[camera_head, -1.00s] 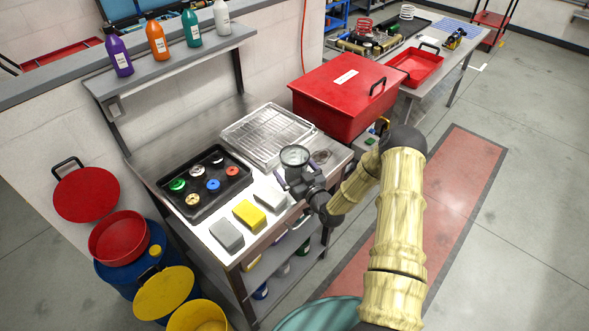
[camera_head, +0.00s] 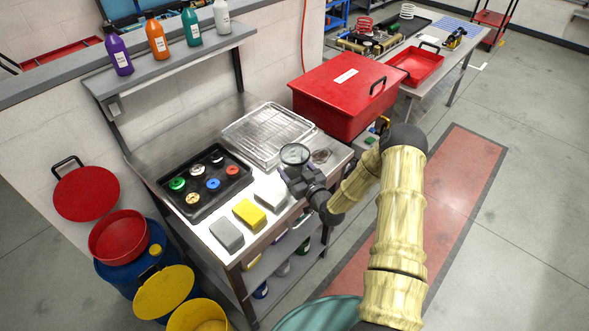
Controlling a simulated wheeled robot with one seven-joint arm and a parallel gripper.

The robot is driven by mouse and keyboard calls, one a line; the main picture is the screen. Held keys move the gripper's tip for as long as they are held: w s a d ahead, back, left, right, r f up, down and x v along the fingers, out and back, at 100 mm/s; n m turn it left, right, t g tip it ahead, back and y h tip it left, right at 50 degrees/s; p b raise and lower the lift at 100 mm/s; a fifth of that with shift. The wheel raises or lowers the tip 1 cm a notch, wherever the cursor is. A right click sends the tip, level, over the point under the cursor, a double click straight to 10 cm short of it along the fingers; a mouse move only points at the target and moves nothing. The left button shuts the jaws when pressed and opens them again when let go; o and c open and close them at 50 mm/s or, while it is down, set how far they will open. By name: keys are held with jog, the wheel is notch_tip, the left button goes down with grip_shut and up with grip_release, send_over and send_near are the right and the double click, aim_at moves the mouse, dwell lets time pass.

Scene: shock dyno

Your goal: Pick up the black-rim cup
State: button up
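The black-rim cup (camera_head: 294,153) is a clear cup with a dark round rim. It is at the front right part of the steel bench, in front of the wire rack. My gripper (camera_head: 292,172) is right at the cup, on its near side, and hides most of the cup's lower body. The fingers are small and dark here, so I cannot tell whether they are closed on the cup or only around it. Whether the cup's base touches the bench is hidden.
A wire rack on a tray (camera_head: 268,133) lies behind the cup. A black tray of colored caps (camera_head: 205,182) is at left. Grey, yellow and white blocks (camera_head: 249,213) line the front edge. A large red box (camera_head: 346,92) stands close on the right.

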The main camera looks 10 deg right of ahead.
aim_at(295, 146)
jog(key=shift+r, duration=0.2)
jog(key=shift+r+b, duration=1.05)
jog(key=shift+r, duration=3.6)
jog(key=shift+r, duration=0.1)
